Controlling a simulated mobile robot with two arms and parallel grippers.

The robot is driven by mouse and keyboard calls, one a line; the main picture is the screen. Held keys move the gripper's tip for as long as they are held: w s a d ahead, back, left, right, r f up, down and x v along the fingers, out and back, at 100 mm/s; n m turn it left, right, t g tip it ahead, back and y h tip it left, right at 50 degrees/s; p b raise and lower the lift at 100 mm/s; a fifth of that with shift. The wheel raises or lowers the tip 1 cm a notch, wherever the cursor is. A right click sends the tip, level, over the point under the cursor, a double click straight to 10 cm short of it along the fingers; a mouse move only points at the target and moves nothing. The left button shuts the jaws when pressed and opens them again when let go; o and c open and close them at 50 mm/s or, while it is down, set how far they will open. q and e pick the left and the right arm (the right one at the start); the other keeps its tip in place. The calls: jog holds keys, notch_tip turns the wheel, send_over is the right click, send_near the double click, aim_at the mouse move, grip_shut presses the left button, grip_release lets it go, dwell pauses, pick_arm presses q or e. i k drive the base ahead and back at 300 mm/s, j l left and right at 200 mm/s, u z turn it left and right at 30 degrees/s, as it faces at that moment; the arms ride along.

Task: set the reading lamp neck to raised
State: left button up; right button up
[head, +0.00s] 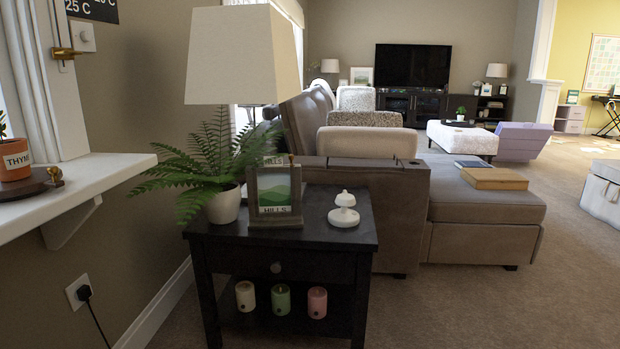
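A small white object (344,210) stands on the right part of the dark side table (342,238). It has a round base and a rounded, cap-like head sitting low and close above it. It looks like a compact reading lamp with its neck lowered, but the neck itself is hard to make out. A larger lamp with a cream shade (243,55) stands behind the fern; its stem is mostly hidden. Neither of my grippers is in view.
A framed hills picture (275,195) and a potted fern (225,203) stand left of the white object. Several candles, including a green one (280,299), sit on the lower shelf. A sofa (380,190) stands close behind. A shelf (75,192) juts in at left. Carpet at front right is clear.

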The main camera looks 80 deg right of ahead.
aim_at(345, 200)
jog(key=z, duration=2.9)
